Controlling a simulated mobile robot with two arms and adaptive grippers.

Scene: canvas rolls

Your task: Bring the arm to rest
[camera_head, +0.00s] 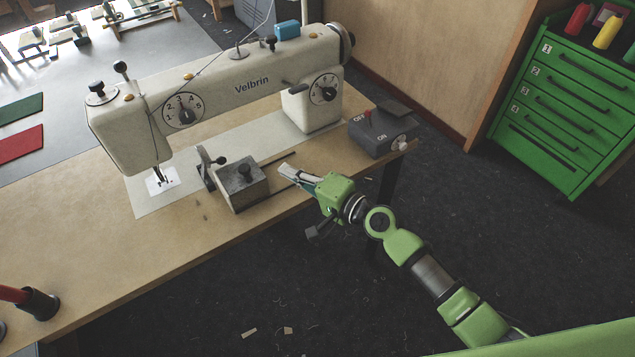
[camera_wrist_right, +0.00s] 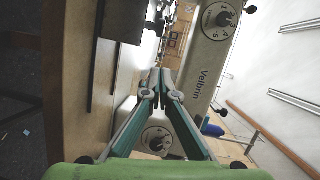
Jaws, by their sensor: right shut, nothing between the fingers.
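My right gripper (camera_head: 284,170) reaches in from the lower right and hangs over the front edge of the wooden table (camera_head: 110,225). It is shut and empty, just right of a grey metal block with a black knob (camera_head: 240,187). In the right wrist view its green fingers (camera_wrist_right: 158,88) meet at the tips, with the cream sewing machine (camera_wrist_right: 205,65) beyond them. The same sewing machine (camera_head: 235,85), marked Velbrin, stands on the table in the head view. My left gripper does not show.
A grey switch box (camera_head: 378,138) with OFF and ON marks sits at the table's right end, close to my right arm. A green drawer cabinet (camera_head: 565,110) stands at the right. A red rod in a dark cup (camera_head: 38,303) is at the lower left. Dark floor lies below.

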